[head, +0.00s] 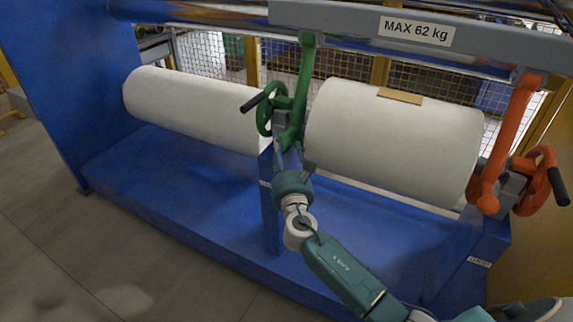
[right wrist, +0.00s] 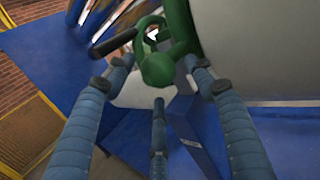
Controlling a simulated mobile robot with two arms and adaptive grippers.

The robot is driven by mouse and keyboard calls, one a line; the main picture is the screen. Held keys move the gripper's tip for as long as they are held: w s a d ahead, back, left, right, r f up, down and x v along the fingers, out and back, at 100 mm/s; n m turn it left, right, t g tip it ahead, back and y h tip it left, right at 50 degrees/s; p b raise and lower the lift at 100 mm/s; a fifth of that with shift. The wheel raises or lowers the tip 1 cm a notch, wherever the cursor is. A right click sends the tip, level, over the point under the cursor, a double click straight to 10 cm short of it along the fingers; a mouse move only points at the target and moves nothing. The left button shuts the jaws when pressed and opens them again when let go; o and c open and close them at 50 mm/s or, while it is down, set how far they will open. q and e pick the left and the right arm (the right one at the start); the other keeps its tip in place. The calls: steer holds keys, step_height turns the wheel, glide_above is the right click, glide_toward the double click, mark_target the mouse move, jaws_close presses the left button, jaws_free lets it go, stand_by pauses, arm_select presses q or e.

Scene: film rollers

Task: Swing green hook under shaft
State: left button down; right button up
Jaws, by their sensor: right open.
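The green hook (head: 303,80) hangs from the grey beam between two white rolls. Its lower end is beside the green handwheel (head: 264,118) and the grey block (head: 281,121). My right gripper (head: 292,162) is just below and in front of that end. In the right wrist view, the rounded green hook end (right wrist: 158,69) is between the open blue fingers of my right gripper (right wrist: 160,82). I cannot tell whether any finger touches it. The shaft itself is hidden behind the hook, wheel and gripper. My left gripper is not in view.
A left white roll (head: 190,105) and a right white roll (head: 395,135) flank the hook over the blue frame (head: 190,180). An orange hook (head: 513,125) hangs at the far right. The grey beam (head: 340,20) runs above. A black handle (head: 254,102) sticks out from the green wheel.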

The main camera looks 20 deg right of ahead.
steer(key=r+v, duration=0.1)
steer(key=v, duration=0.7)
steer(key=shift+s+f, duration=0.3)
steer(key=shift+f, duration=0.2)
steer(key=shift+a, duration=0.1)
steer(key=s+f+m+g+y, duration=0.1)
steer(key=s+f+m+g, duration=0.3)
steer(key=f, duration=0.9)
steer(key=s+f+m+g+y, duration=0.15)
steer(key=s+f+m, duration=0.3)
steer(key=f, duration=0.85)
steer(key=s+f+m+g+y, duration=0.1)
steer(key=s+f+m+g, duration=0.3)
steer(key=f, duration=1)
steer(key=s+a+f+m+g+y, duration=0.15)
steer(key=s+f+m, duration=0.25)
steer(key=s+f, duration=0.55)
steer(key=s+f+m+g, duration=0.35)
steer(key=s+f, duration=0.25)
steer(key=s, duration=0.6)
steer(key=s+a+f+m+g, duration=0.1)
steer(key=s+f+m, duration=0.2)
steer(key=s, duration=0.7)
steer(key=s+a+f+m+g, duration=0.1)
steer(key=s+f+m+g, duration=0.1)
steer(key=s+m, duration=0.5)
steer(key=s+f, duration=0.1)
steer(key=s, duration=0.2)
steer(key=shift+f+y, duration=0.25)
steer(key=shift+y, duration=0.05)
